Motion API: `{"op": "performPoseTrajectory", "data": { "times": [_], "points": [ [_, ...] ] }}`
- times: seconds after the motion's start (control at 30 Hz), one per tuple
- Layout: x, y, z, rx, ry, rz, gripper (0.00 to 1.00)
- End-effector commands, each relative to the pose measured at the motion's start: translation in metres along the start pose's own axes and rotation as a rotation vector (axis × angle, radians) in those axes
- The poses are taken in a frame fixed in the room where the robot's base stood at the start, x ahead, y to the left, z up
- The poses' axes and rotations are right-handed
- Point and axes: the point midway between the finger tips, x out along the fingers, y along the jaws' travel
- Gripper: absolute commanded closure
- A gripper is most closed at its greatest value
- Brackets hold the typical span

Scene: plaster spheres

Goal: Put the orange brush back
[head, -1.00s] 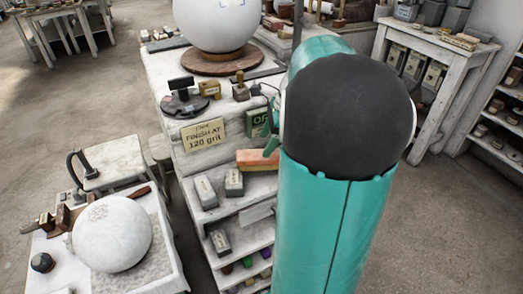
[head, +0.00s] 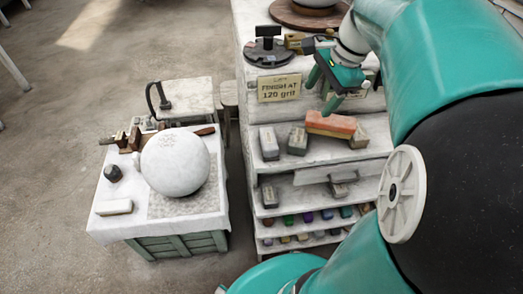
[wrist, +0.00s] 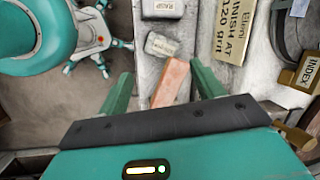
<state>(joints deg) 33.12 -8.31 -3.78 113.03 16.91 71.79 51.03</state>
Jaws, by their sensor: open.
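The orange brush (head: 331,124) is a block with an orange top and a paler underside. It lies on the upper ledge of the white shelf unit (head: 268,178), beside grey blocks. My gripper (head: 322,94) is open and empty, just above and behind the brush in the head view. In the wrist view the brush (wrist: 171,82) shows between my two green fingers (wrist: 162,88), beyond their tips. I cannot tell how large the gap is. The near end of the brush is hidden by my gripper body there.
Grey blocks (head: 269,143) and (head: 298,140) stand left of the brush. A sign (head: 279,88) reading "finish at 120 grit" stands behind them. A low table (head: 125,228) with a white plaster sphere (head: 175,162) is at left. Floor left of it is clear.

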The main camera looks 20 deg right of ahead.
Motion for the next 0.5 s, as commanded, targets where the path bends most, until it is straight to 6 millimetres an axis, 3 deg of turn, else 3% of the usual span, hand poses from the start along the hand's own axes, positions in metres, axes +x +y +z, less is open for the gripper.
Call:
{"op": "performPoseTrajectory", "data": {
  "times": [0.03,0.2,0.5],
  "points": [
    [0.002,0.004,0.022,-0.121,0.022,-0.005,0.33],
    [0.011,0.023,0.078,-0.522,0.099,-0.019,0.33],
    [0.031,0.071,0.153,-1.234,0.246,-0.051,0.33]
  ]
}}
